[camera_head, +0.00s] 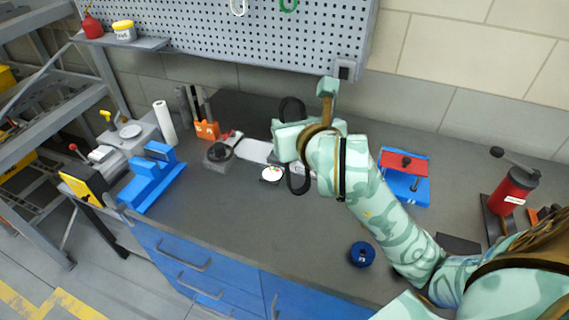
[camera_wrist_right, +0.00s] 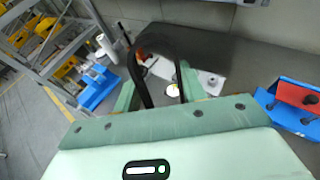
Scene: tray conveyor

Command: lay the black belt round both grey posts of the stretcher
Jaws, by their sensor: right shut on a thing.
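The black belt (camera_head: 302,183) is a closed loop hanging from my right gripper (camera_head: 285,142), showing above and below it. In the right wrist view the belt (camera_wrist_right: 140,75) arches up in front of the fingers (camera_wrist_right: 157,92), which are shut on it. What looks like the stretcher (camera_head: 253,151) is a pale plate with a grey block and a dark round top at its left end (camera_head: 220,153). Its right end is largely hidden behind my gripper; a light plate with a small post (camera_wrist_right: 211,81) shows in the right wrist view. The belt appears apart from the posts. My left gripper is not in view.
A small white dial (camera_head: 271,174) stands just in front of the stretcher. A blue stand (camera_head: 152,180) is left, a blue-and-red fixture (camera_head: 405,163) right. A blue spool (camera_head: 362,254) lies near the front edge. The front middle of the bench is clear.

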